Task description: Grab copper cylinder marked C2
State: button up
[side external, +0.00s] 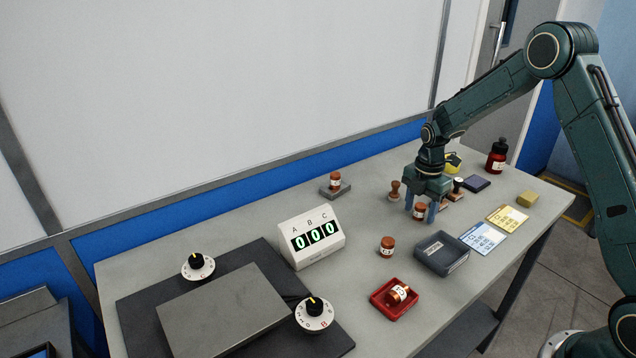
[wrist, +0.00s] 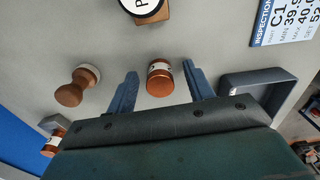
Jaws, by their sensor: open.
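My gripper (side external: 420,214) is open, low over the table at the back right. A copper cylinder with a pale label band (side external: 420,210) stands between its two fingers, with a gap to each; the wrist view shows this cylinder (wrist: 160,82) too. A second copper cylinder (side external: 387,246) stands on the bare table nearer the front. A third (side external: 335,182) stands on a small grey block (side external: 336,192). I cannot read the markings on the labels, so I cannot tell which one is C2.
A dark grey bin (side external: 442,254) stands right of the gripper; it shows in the wrist view (wrist: 262,82). Wooden stamps (side external: 395,191) (wrist: 148,10) stand close by. Cards (side external: 483,237), a red bottle (side external: 497,156) and a display reading 000 (side external: 312,237) surround the area.

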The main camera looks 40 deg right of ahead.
aim_at(421, 205)
jog(key=shift+f, duration=0.1)
dwell(0.4)
grip_shut()
notch_tip(421, 205, up, 20)
dwell(0.9)
dwell(0.4)
